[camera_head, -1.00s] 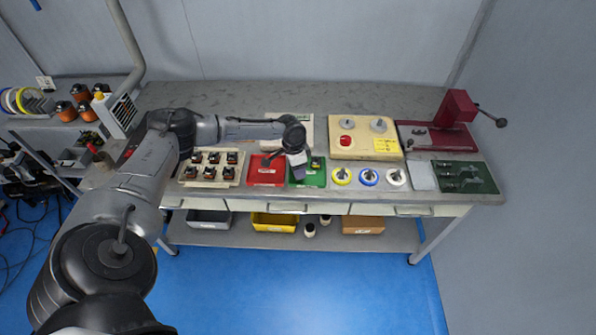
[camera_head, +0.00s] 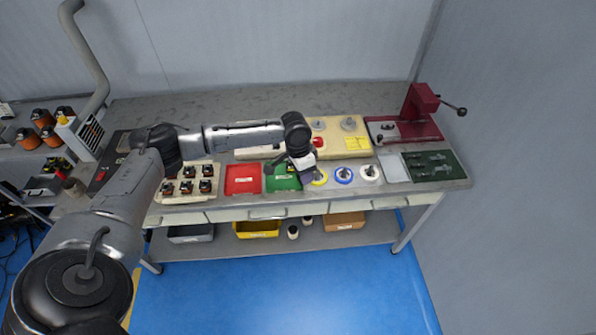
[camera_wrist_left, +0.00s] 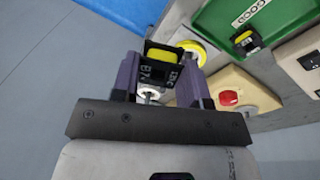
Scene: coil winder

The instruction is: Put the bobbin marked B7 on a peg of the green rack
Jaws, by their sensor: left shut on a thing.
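My left gripper (camera_head: 308,178) is shut on a small black bobbin with a yellow winding. In the left wrist view this bobbin (camera_wrist_left: 161,66) sits between the two fingers, and its flange reads B7. In the head view the gripper is low over the front of the bench, at the right edge of the green tray, and hides the bobbin. The green rack (camera_head: 450,174), a dark green panel with several pegs, lies at the right end of the bench, well to the right of the gripper. My right gripper is not in view.
A green tray marked GOOD (camera_wrist_left: 209,31) holds another small bobbin (camera_wrist_left: 245,39). Yellow, blue and white spools (camera_head: 344,175) stand between gripper and rack, then a pale plate (camera_head: 394,168). Behind are a cream box with a red button (camera_head: 318,142) and a red winder (camera_head: 420,104).

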